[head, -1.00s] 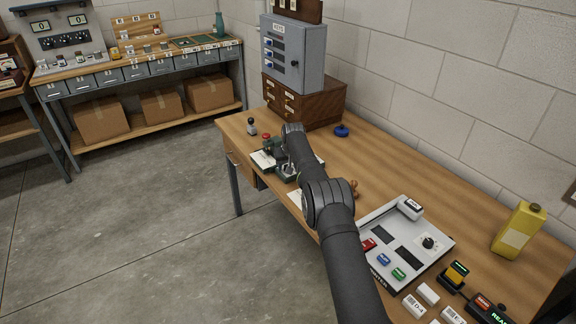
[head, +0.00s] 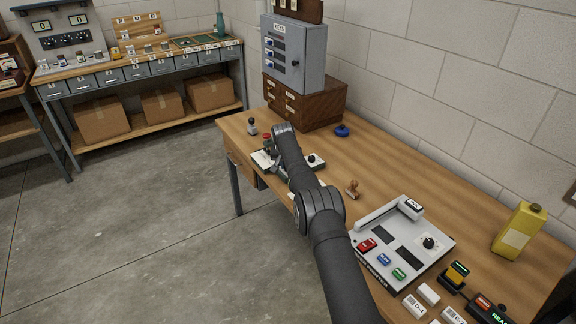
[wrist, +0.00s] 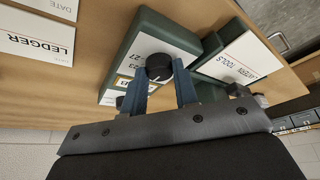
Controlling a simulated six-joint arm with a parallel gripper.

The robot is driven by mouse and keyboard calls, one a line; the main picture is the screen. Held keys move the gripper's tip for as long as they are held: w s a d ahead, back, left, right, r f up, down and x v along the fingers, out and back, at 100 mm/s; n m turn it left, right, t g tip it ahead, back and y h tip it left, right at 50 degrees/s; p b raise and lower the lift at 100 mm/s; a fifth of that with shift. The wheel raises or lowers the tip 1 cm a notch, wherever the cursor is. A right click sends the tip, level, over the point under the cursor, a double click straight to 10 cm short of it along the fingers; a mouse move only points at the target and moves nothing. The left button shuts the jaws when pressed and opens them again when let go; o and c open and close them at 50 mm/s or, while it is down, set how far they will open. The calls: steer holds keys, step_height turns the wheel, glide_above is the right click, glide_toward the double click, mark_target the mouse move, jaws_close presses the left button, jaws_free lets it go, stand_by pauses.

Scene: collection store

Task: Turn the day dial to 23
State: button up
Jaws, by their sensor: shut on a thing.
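In the wrist view a round black dial knob (wrist: 158,67) with a white pointer mark stands on the white face of a green box (wrist: 150,28). My gripper (wrist: 159,72) has its two blue fingers on either side of the knob and is shut on it. Printed numbers, among them 27 and 23, show upside down on the face beside the knob. In the head view my arm hides the grip itself.
A second green box with a white label (wrist: 235,60) stands close on the right. A LEDGER card (wrist: 38,40) lies to the left. In the head view a wooden stamp (head: 353,189) and a grey console (head: 430,262) stand nearer on the bench.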

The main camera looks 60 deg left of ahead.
steer(key=o, duration=1)
steer(key=v, duration=1.7)
steer(key=shift+r, duration=0.15)
steer(key=shift+s+d, duration=0.1)
steer(key=shift+s, duration=0.05)
